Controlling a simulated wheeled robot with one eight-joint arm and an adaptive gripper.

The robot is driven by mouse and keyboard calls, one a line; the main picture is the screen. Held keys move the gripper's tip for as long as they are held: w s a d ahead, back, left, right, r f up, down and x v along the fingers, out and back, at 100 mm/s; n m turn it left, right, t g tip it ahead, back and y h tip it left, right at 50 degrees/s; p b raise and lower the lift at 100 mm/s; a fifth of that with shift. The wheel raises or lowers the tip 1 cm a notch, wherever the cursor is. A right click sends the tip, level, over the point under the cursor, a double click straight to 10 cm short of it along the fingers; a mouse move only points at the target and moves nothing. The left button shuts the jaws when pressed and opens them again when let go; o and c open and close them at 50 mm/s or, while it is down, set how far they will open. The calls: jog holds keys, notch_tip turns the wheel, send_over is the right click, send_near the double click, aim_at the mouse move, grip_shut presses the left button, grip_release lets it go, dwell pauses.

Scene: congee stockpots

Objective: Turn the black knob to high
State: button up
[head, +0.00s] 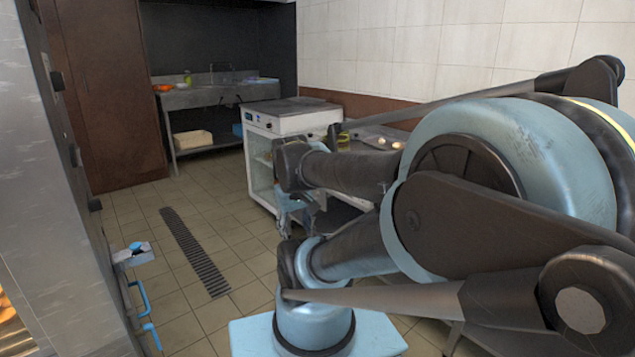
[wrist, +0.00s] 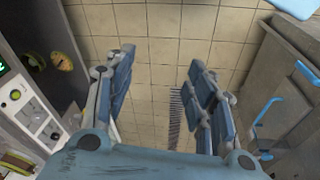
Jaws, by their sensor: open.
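My gripper (wrist: 161,62) is open and empty, with its two blue-grey fingers apart above the tiled floor in the wrist view. In the head view my gripper (head: 302,205) hangs beside the white cabinet and is partly covered by my arm. Small dark knob-like parts (head: 75,155) stand out from the steel unit at the left of the head view. A control panel (wrist: 32,112) with a green display, a yellow button and small controls is at the left of the wrist view. I cannot tell which part is the task's black knob, or its setting. The gripper touches none of these.
The white cabinet (head: 292,118) stands behind my arm. The steel unit (head: 60,230) with blue handles (head: 140,297) borders the left side. A floor drain (head: 194,250) runs along open tiles between them. A sink table (head: 218,97) stands at the back.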

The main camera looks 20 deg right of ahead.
jog(key=w+d+r+n+h, duration=0.2)
jog(key=w+d+n+h, duration=0.15)
jog(key=w, duration=0.85)
jog(key=w+d+r+n+t+h, duration=0.1)
jog(key=w+d+r+n+h, duration=0.3)
jog(key=w, duration=0.8)
jog(key=w+d+n+h, duration=0.15)
jog(key=w+d, duration=0.35)
jog(key=w, duration=0.7)
jog(key=w+d+f+n+t+h, duration=0.25)
jog(key=w+f+n+h, duration=0.7)
jog(key=w+f, duration=1.25)
jog(key=w+d+n+y, duration=0.1)
jog(key=w+d, duration=0.2)
jog(key=d, duration=0.4)
jog(key=w+d+n+y, duration=0.1)
jog(key=w+d, duration=0.2)
jog(key=d, duration=0.4)
jog(key=shift+w+d+r, duration=0.4)
jog(key=shift+t, duration=0.25)
jog(key=c, duration=1.1)
